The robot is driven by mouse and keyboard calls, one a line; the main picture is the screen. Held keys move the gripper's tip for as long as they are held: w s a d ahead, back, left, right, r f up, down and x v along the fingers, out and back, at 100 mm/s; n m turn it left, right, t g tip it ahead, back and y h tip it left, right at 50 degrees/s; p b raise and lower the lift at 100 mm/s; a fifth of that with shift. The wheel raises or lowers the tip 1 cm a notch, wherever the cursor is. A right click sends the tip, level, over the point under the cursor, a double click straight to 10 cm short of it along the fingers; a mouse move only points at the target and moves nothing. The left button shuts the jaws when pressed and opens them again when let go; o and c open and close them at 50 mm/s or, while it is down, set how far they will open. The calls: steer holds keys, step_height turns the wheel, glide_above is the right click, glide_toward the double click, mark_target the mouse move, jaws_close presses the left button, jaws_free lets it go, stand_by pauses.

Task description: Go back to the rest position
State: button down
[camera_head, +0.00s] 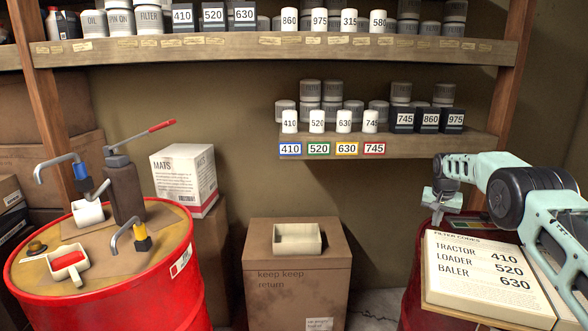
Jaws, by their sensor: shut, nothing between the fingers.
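My gripper (440,208) is at the right, at the end of my pale arm, which reaches in from the right edge. It points down over the far left part of the right red drum (412,275), behind the filter codes board (488,272). Its fingers are small in this view and look closed, with nothing seen between them. What lies directly under the fingertips is partly hidden by the board.
A left red drum (185,275) bears pumps, taps and small white containers. A cardboard box (298,275) with an empty-looking tray (297,240) stands in the middle. The lower shelf (400,147) holds numbered filters behind my gripper. Space between box and right drum is narrow.

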steer(key=shift+w+p+v, duration=0.2)
steer(key=shift+p+v, duration=0.2)
steer(key=shift+v, duration=0.55)
steer(key=shift+d+r, duration=0.1)
steer(key=s+a+r+n+y, duration=0.15)
steer(key=s+a+r, duration=0.25)
steer(key=a, duration=0.5)
steer(key=s+a+r+n+y, duration=0.15)
steer(key=s+a+r, duration=0.25)
steer(key=a, duration=0.5)
steer(key=s+a+r+n+g, duration=0.1)
steer(key=s+a+r+n, duration=0.3)
steer(key=s+a, duration=0.85)
steer(key=s+a+r+n+g, duration=0.1)
steer(key=s+a, duration=0.2)
steer(key=s, duration=0.6)
steer(key=s+a+r+n, duration=0.2)
steer(key=s, duration=0.6)
steer(key=s+d+f+n, duration=0.1)
steer(key=s, duration=0.9)
steer(key=s+d+f+n+h, duration=0.1)
steer(key=s+d+f+n, duration=0.1)
steer(key=s, duration=0.8)
steer(key=shift+d, duration=0.25)
